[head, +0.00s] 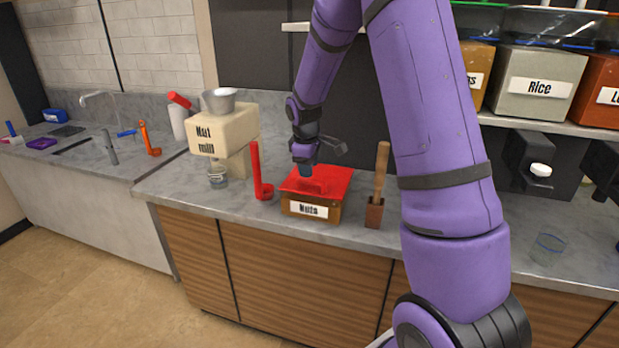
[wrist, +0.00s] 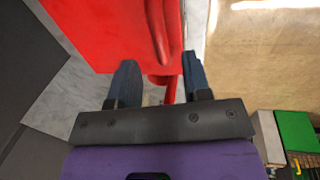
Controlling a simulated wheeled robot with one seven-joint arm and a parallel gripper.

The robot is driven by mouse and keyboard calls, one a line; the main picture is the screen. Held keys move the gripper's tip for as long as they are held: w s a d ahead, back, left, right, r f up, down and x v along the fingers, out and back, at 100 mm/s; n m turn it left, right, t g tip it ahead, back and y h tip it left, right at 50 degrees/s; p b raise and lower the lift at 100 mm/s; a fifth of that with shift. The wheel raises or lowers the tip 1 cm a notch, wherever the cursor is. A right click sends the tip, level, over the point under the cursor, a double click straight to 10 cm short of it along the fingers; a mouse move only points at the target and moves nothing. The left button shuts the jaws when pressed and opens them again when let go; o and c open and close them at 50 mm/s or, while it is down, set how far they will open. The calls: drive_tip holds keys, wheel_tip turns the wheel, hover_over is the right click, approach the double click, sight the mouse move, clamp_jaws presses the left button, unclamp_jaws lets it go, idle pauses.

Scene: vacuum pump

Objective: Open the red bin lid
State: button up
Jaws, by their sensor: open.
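The red lid (head: 316,180) lies over a brown bin (head: 325,215) labelled "Nuts" on the grey counter. It looks closed. My gripper (head: 304,171) is just above the lid, coming down from my purple arm. In the wrist view the two dark fingers of my gripper (wrist: 157,82) are apart, with a gap between them. The red lid (wrist: 100,30) fills the upper left of that view, with a raised red handle (wrist: 158,30) ahead of the gap. Nothing is clearly held. Whether the fingers touch the lid cannot be told.
A red upright tool (head: 257,172) stands left of the bin. A wooden-handled tool in a block (head: 377,190) stands to its right. The nut mill (head: 225,130) is farther left. A shelf with a "Rice" bin (head: 540,85) is at upper right. A glass (head: 548,248) stands on the right counter.

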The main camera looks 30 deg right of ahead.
drive_tip(key=shift+w+d+f, duration=0.15)
drive_tip(key=shift+d+f, duration=0.05)
drive_tip(key=shift+f, duration=0.95)
drive_tip(key=shift+w+d+f, duration=0.1)
drive_tip(key=shift+d+f, duration=0.05)
drive_tip(key=shift+f, duration=0.95)
clamp_jaws()
